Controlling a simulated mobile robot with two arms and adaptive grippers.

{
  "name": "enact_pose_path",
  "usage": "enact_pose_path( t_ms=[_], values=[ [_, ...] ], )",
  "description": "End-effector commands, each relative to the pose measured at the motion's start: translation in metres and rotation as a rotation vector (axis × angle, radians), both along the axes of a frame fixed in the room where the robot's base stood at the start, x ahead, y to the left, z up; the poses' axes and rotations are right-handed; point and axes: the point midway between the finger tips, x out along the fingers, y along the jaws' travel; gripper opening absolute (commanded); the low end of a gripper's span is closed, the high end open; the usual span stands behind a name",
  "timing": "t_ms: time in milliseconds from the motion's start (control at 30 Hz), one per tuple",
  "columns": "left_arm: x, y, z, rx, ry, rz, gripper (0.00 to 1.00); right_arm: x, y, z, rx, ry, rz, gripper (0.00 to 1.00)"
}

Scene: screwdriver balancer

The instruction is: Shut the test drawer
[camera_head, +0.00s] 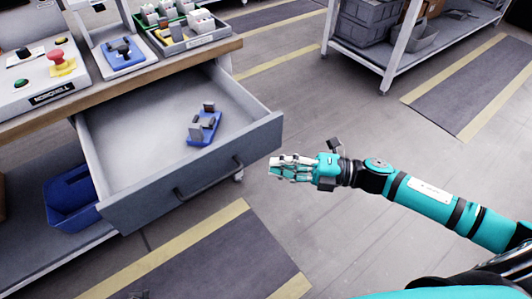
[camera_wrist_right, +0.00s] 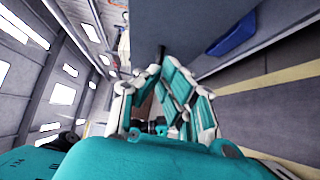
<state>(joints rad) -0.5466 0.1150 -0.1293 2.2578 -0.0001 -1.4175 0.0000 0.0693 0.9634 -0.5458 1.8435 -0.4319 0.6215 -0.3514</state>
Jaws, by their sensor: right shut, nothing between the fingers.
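The test drawer (camera_head: 190,187) is grey and stands pulled out from under the workbench. It has a dark bar handle (camera_head: 209,178) on its front. A blue fixture with dark blocks (camera_head: 204,127) lies inside, towards the right. My right gripper (camera_head: 273,168) is shut and empty, just right of the drawer front's right end, with a small gap showing in the head view. In the right wrist view its fingers (camera_wrist_right: 165,95) are close together, with the grey drawer front (camera_wrist_right: 190,35) beyond them. My left gripper is not in view.
The workbench (camera_head: 150,83) carries a control box with a red button (camera_head: 57,56), a blue fixture (camera_head: 122,51) and a parts tray (camera_head: 185,28). A blue bin (camera_head: 68,200) sits below, left of the drawer. A shelf rack (camera_head: 388,75) stands at the back right. The floor between is clear.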

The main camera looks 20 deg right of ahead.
Motion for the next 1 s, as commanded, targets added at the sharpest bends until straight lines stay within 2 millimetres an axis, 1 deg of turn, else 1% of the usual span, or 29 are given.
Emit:
enact_pose_path(
  t_ms=[33, 67, 100, 200, 333, 500, 833, 1000],
  values=[
    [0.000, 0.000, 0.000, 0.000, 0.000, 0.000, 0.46, 0.005, 0.010, 0.002, 0.002, -0.004, 0.002, 0.00],
    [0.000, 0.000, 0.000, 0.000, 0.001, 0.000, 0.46, 0.009, 0.012, 0.001, 0.001, -0.005, -0.001, 0.00],
    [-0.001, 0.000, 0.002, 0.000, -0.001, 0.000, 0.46, 0.016, 0.013, 0.001, 0.000, -0.004, -0.003, 0.00],
    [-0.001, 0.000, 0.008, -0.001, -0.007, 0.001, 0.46, 0.028, 0.017, 0.000, -0.001, -0.003, -0.002, 0.00],
    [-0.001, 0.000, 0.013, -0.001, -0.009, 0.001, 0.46, 0.038, 0.021, 0.000, 0.000, 0.001, -0.002, 0.00],
    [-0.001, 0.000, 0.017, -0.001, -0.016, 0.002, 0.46, 0.042, 0.022, 0.000, -0.001, 0.000, -0.002, 0.00],
    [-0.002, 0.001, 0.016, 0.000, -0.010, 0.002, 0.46, 0.043, 0.022, 0.000, 0.000, 0.001, -0.002, 0.00],
    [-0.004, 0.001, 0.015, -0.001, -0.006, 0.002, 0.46, 0.048, 0.024, 0.000, 0.000, 0.001, -0.002, 0.00]
  ],
)
